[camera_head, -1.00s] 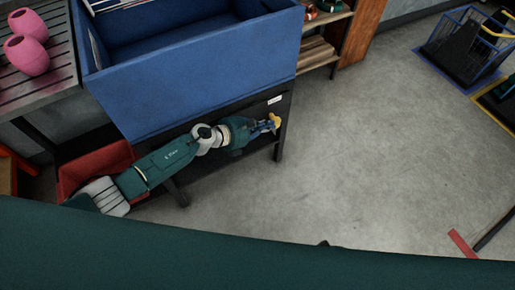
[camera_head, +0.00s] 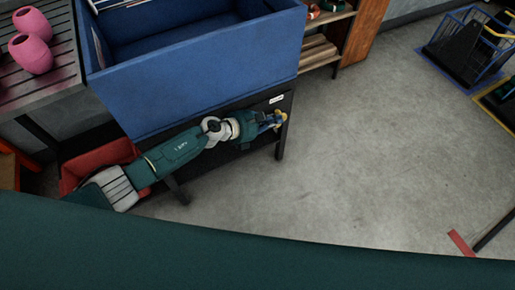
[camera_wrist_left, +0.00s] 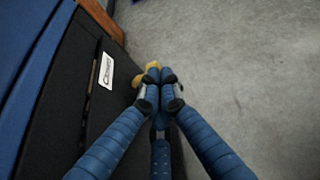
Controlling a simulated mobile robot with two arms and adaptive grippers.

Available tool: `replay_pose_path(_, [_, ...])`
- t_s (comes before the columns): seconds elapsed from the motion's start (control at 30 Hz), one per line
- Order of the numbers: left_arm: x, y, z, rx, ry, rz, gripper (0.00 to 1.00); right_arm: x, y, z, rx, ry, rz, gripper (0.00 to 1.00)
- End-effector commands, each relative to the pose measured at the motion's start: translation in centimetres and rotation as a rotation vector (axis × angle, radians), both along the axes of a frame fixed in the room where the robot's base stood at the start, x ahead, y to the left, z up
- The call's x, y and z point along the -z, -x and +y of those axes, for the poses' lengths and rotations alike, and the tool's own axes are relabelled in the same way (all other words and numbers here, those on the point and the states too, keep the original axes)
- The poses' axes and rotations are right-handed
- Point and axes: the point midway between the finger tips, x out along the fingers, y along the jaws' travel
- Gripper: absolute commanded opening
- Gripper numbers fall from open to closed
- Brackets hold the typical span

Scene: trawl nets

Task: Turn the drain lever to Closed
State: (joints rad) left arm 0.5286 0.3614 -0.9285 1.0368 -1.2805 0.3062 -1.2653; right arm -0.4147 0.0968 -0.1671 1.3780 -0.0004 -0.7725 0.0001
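The yellow drain lever (camera_head: 283,118) is at the right end of the dark frame under the blue bin. It also shows at the fingertips in the left wrist view (camera_wrist_left: 153,67). My left gripper (camera_head: 273,122) reaches it from the left. Its blue fingers (camera_wrist_left: 160,84) are drawn together on the lever, with yellow showing beyond the tips and to their left. The fingers hide much of the lever and its pivot. A white label reading "Closed" (camera_wrist_left: 106,71) is on the dark frame left of the fingers. My right gripper is out of view.
The blue bin (camera_head: 200,85) stands above the lever on dark legs. A red crate (camera_head: 75,172) is below my left arm. A slatted table with pink floats (camera_head: 35,55) is at left. The floor to the right is open, with wire baskets (camera_head: 465,48) farther off.

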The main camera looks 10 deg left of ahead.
Motion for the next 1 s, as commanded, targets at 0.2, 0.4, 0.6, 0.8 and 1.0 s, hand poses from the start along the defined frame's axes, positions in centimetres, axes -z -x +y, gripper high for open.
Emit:
replay_pose_path(0.2, [-0.3,0.3,0.6,-0.001,-0.003,-0.001,0.00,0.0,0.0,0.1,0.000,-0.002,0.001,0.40])
replay_pose_path(0.4, [-1.5,2.1,2.4,0.002,-0.004,-0.002,0.00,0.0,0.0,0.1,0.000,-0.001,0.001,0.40])
replay_pose_path(0.6, [-3.3,4.5,5.2,0.001,-0.005,-0.001,0.00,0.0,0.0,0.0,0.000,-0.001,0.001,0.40])
replay_pose_path(0.8, [-4.8,6.4,7.2,-0.001,-0.001,0.000,0.00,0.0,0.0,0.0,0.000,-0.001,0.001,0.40])
replay_pose_path(1.0, [-5.4,7.2,7.9,0.001,0.000,0.000,0.00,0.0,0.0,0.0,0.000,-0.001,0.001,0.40])
